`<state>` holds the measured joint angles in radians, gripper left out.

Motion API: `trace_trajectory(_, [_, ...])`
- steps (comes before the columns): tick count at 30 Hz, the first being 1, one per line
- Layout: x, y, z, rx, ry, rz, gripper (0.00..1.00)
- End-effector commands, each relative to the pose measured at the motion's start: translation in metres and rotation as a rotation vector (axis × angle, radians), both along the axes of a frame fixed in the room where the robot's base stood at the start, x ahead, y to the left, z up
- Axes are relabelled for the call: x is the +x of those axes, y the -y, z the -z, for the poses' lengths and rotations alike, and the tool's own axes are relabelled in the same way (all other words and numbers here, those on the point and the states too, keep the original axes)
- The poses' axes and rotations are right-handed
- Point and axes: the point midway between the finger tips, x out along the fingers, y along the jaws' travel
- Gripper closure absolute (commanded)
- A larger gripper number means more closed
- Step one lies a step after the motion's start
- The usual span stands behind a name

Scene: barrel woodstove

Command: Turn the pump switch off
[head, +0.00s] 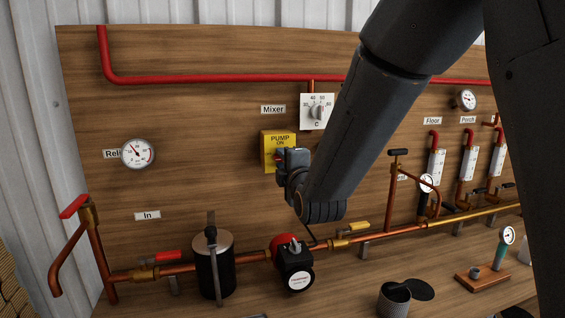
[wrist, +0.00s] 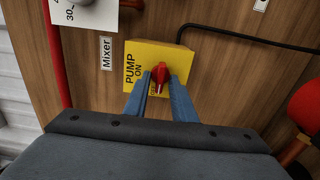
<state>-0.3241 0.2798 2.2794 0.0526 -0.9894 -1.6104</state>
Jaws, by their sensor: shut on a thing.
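The pump switch is a yellow box (head: 268,141) marked PUMP ON on the wooden board, below the Mixer dial. In the wrist view the yellow box (wrist: 178,54) appears turned sideways, with its red knob (wrist: 160,73) in the middle. The knob's narrow grip runs roughly up and down in that picture. My gripper (wrist: 160,81) is shut on the red knob, one blue finger on each side. In the head view my gripper (head: 281,159) is at the box's front and hides most of the knob. Lettering beside the knob is partly covered by a finger.
The Mixer dial (head: 317,112) is just above right of the box. A red pipe (head: 220,79) runs across above. Below are the red and black pump (head: 294,265) and a copper pipe (head: 346,241) with a yellow-handled valve (head: 358,226).

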Motion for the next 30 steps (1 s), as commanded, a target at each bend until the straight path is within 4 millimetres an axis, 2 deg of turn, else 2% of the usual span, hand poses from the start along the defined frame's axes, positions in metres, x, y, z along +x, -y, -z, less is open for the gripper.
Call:
trace_trajectory(12, [-0.001, 0.0, 0.001, -0.006, 0.0, -0.001, 0.99])
trace_trajectory(13, [-0.001, 0.0, 0.001, -0.006, 0.0, -0.001, 0.72])
trace_trajectory(23, [-0.002, 0.001, 0.0, -0.005, 0.0, 0.0, 0.72])
trace_trajectory(26, [-0.01, 0.003, 0.0, -0.005, 0.001, 0.0, 0.72])
trace_trajectory(30, [-0.031, 0.009, 0.001, -0.005, 0.001, -0.001, 0.72])
